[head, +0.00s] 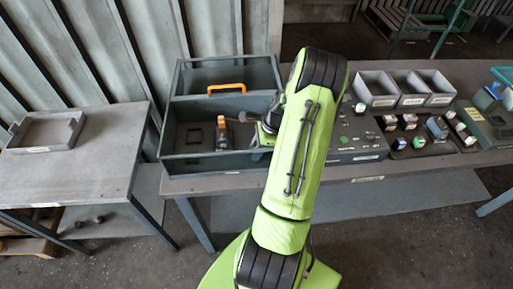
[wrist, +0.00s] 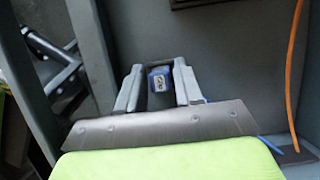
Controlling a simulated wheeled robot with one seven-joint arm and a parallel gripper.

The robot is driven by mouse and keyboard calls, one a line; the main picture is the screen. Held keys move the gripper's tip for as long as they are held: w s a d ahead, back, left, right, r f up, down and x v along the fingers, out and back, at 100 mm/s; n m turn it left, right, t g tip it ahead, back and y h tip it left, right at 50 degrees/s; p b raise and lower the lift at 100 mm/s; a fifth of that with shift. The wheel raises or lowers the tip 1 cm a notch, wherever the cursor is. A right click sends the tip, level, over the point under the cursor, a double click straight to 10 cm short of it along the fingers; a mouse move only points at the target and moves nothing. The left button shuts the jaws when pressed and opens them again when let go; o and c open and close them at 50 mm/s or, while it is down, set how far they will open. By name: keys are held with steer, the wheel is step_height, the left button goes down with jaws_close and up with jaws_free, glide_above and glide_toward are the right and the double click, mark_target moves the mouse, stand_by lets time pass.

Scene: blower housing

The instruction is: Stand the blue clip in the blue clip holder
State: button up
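In the wrist view a small blue piece with a pale marked label, which looks like the blue clip (wrist: 160,79), sits between the two fingertips of my gripper (wrist: 159,86). The fingers lie close on both sides of it and appear shut on it. In the head view my green arm hides most of the gripper, which is at the right side of the open grey box (head: 180,160). The clip is not visible there. I cannot make out the blue clip holder for certain in either view.
An orange and dark object (head: 222,132) stands inside the grey box, which has an orange handle (head: 226,88). Grey bins (head: 376,90) and a tray of small parts (head: 420,142) are on the bench to the right. A side table (head: 80,175) at left holds a shallow tray (head: 46,132).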

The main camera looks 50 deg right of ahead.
steer(key=o, duration=0.3)
steer(key=p+v, duration=0.2)
steer(key=v, duration=1.3)
steer(key=shift+r, duration=0.35)
steer(key=shift+d, duration=0.1)
